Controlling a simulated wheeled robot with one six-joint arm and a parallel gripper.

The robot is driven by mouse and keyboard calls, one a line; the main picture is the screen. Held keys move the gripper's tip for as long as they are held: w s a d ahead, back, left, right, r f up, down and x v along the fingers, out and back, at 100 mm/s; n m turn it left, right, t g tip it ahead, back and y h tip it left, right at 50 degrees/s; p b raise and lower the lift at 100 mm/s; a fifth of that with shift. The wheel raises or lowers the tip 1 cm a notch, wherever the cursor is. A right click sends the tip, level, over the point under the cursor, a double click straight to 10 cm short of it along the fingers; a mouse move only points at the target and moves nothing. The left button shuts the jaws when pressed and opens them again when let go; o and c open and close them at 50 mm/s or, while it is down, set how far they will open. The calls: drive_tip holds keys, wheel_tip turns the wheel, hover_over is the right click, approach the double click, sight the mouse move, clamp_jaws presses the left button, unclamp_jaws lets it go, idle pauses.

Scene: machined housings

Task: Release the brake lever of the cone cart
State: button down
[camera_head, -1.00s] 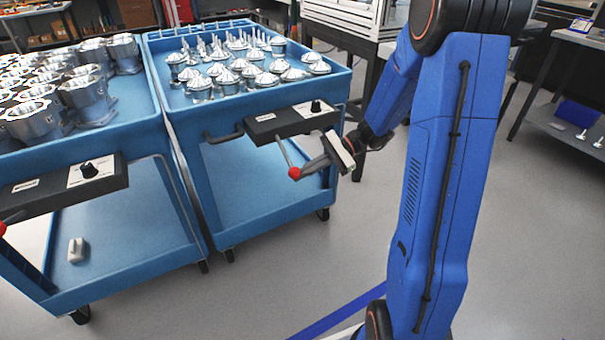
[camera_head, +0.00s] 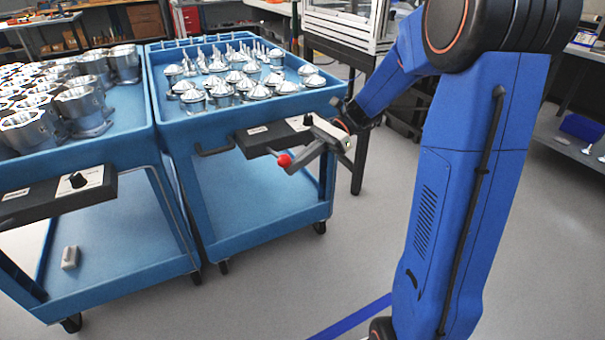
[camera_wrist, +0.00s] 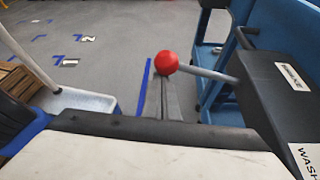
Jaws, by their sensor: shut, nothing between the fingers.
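The cone cart (camera_head: 180,128) is a blue cart whose top tray holds several shiny metal cones (camera_head: 222,90). Its black brake box (camera_head: 258,140) is on the near side. The lever's red ball (camera_head: 284,160) sticks out below and in front of the box. In the wrist view the grey lever rod (camera_wrist: 212,74) runs left from the box marked BRAKE (camera_wrist: 288,78) to the ball (camera_wrist: 167,63). My gripper (camera_head: 298,165) is shut and empty, with its fingertips (camera_wrist: 160,92) right at the ball, apparently under it. Whether they touch is unclear.
A second blue cart (camera_head: 120,262) with metal housings (camera_head: 80,108) stands close on the left, with its own black box (camera_head: 60,195). A grey block (camera_head: 70,257) lies on its lower shelf. The floor (camera_head: 270,270) in front of the cone cart is clear.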

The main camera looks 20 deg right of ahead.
drive_tip(key=shift+w+r, duration=0.3)
drive_tip(key=shift+r, duration=0.6)
drive_tip(key=shift+w+r, duration=0.25)
drive_tip(key=shift+r, duration=0.65)
drive_tip(key=shift+a+r, duration=0.1)
drive_tip(key=shift+r, duration=0.05)
